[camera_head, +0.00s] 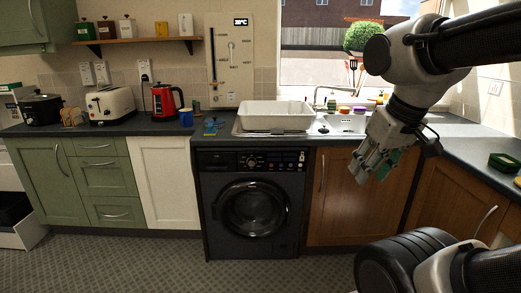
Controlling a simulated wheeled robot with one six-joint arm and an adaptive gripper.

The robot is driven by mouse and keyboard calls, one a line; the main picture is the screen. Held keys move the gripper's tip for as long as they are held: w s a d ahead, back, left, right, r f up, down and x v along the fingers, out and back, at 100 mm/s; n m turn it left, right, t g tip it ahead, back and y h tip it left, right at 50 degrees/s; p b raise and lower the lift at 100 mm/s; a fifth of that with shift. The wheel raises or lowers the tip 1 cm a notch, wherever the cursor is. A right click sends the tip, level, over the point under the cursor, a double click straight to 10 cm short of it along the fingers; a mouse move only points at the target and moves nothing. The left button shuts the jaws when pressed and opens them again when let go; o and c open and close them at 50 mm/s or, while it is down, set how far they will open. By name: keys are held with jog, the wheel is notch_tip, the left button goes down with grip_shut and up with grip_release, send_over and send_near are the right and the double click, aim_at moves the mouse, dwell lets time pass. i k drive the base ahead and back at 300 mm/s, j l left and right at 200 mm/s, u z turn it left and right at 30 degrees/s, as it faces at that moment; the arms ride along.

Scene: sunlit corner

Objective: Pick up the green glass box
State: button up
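A small dark green box (504,162) sits on the right-hand counter, close to the right edge of the view. My gripper (373,173) hangs in front of the sink unit, pointing down and to the left. Its fingers look spread apart, with greenish pads, and I see nothing held between them. It is well to the left of the green box and apart from it.
The dark counter (458,135) runs along the right wall. A white basin (276,115) stands by the sink (343,124). A red kettle (166,99) and toaster (111,104) stand left.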

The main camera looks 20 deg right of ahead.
aim_at(504, 164)
jog(key=i+j+z, duration=0.1)
jog(key=i+z, duration=0.25)
jog(key=i+j+z, duration=0.15)
jog(key=z, duration=0.25)
jog(key=i+j+z, duration=0.5)
jog(key=i+z, duration=0.25)
jog(key=i+j+z, duration=0.2)
jog(key=z, duration=0.25)
jog(key=i+j+z, duration=0.25)
jog(key=j+z, duration=0.15)
jog(key=i+j+z, duration=0.2)
jog(key=j+z, duration=0.2)
